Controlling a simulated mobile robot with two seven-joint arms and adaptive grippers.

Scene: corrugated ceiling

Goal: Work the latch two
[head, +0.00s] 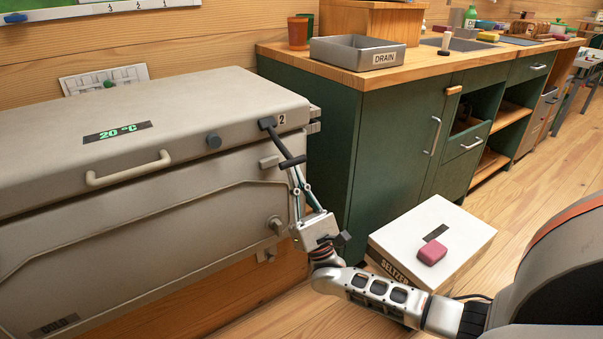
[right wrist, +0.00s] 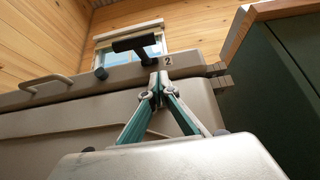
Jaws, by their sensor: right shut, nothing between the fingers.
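The grey chest (head: 130,215) has its lid (head: 150,110) down. Latch two (head: 279,143) is a dark T-shaped handle by the "2" label at the lid's front right corner. Its stem slopes down and out from the lid in the head view, ending in a crossbar. In the right wrist view the latch (right wrist: 135,43) shows above and left of the fingertips. My right gripper (head: 294,168) is shut and empty, its tips pointing up just by the crossbar; I cannot tell whether they touch. It also shows in the right wrist view (right wrist: 158,78). My left gripper is out of view.
A pale handle (head: 128,168) and a round grey knob (head: 213,141) are on the chest front. A green cabinet (head: 395,150) stands close on the right. A white box (head: 455,228) with a pink block (head: 432,253) sits on the floor beside my right arm.

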